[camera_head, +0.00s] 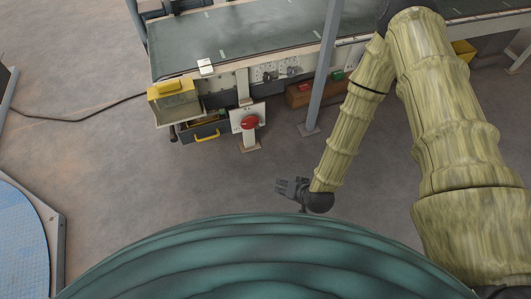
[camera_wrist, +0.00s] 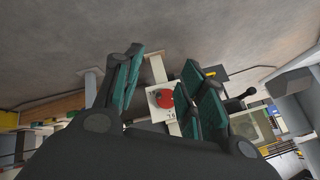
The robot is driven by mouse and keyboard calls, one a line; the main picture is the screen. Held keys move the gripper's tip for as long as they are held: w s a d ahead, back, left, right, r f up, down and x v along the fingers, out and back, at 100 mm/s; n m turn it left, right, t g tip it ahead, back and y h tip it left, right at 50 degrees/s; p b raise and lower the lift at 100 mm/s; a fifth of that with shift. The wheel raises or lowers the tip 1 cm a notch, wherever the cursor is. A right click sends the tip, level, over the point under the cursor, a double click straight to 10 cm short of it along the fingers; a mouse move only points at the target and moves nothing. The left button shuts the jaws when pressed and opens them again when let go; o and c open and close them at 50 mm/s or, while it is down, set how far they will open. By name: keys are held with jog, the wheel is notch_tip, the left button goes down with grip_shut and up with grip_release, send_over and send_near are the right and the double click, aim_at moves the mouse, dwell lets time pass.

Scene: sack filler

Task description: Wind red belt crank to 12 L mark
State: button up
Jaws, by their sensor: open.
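The red belt crank (camera_head: 250,122) is a round red piece on a white dial plate (camera_head: 236,115), on a short post in front of the conveyor. In the wrist view the red crank (camera_wrist: 166,98) shows between my fingers, with dark marks on its white plate that are too small to read. My gripper (camera_head: 280,187) is open and empty, below and right of the crank in the head view, well apart from it. In the wrist view my gripper (camera_wrist: 165,85) has its green-padded fingers spread, and the right fingers cover part of the plate's surroundings.
A conveyor (camera_head: 230,40) runs along the back. A drawer with a yellow handle (camera_head: 207,135) and a yellow-topped box (camera_head: 172,90) stand left of the crank. A grey post (camera_head: 322,75) rises to its right. A blue round platform (camera_head: 22,235) lies at left. The floor between is clear.

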jog(key=w+a+f+m+t+y+b, duration=0.1)
jog(key=w+a+f+t+b, duration=0.1)
jog(key=w+a+f+b, duration=0.3)
jog(key=w+a+f+m+t+y+b, duration=0.1)
jog(key=w+f+t+b, duration=0.15)
jog(key=w+b, duration=0.4)
jog(key=m+t+b, duration=0.3)
jog(key=t+b, duration=0.3)
jog(key=b, duration=0.8)
send_near(259, 130)
jog(key=w, duration=0.2)
jog(key=shift+a+b+x, duration=0.15)
jog(key=shift+b+x, duration=0.6)
jog(key=shift+x, duration=1.65)
jog(key=shift+a+b+x, duration=0.15)
jog(key=shift+b+x, duration=0.55)
jog(key=shift+x, duration=1.7)
jog(key=shift+s, duration=0.1)
grip_shut()
